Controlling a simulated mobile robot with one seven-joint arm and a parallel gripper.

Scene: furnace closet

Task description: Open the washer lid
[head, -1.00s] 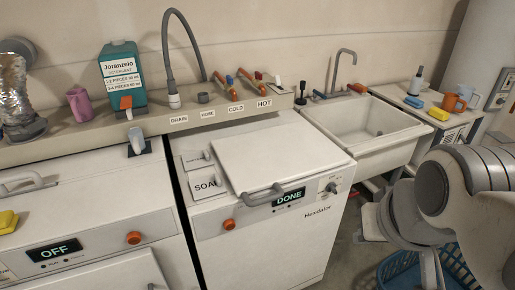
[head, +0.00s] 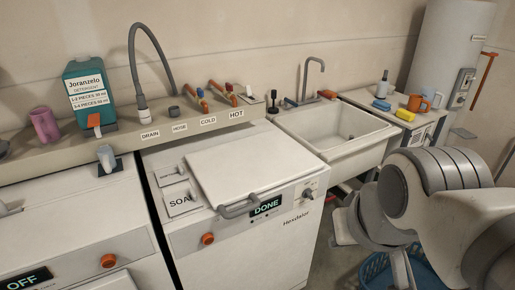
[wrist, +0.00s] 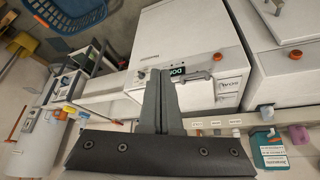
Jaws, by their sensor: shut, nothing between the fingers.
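The white washer (head: 265,245) stands in the middle of the head view, its display reading "DONE". Its lid (head: 255,160) lies flat and shut on top, with a grey bar handle (head: 240,206) at the front edge. The wrist view shows the washer tilted, with the handle (wrist: 197,76) just right of my finger tips. My gripper (wrist: 161,72) is shut and empty, its dark fingers pressed together, apart from the washer. In the head view my arm is at the right; the fingers cannot be made out there.
A second white machine (head: 75,225) reading "OFF" stands close on the left. A ledge with detergent (head: 88,92), hose and taps runs behind. A sink (head: 345,150) is right of the washer. A blue basket (head: 375,272) sits on the floor below my arm.

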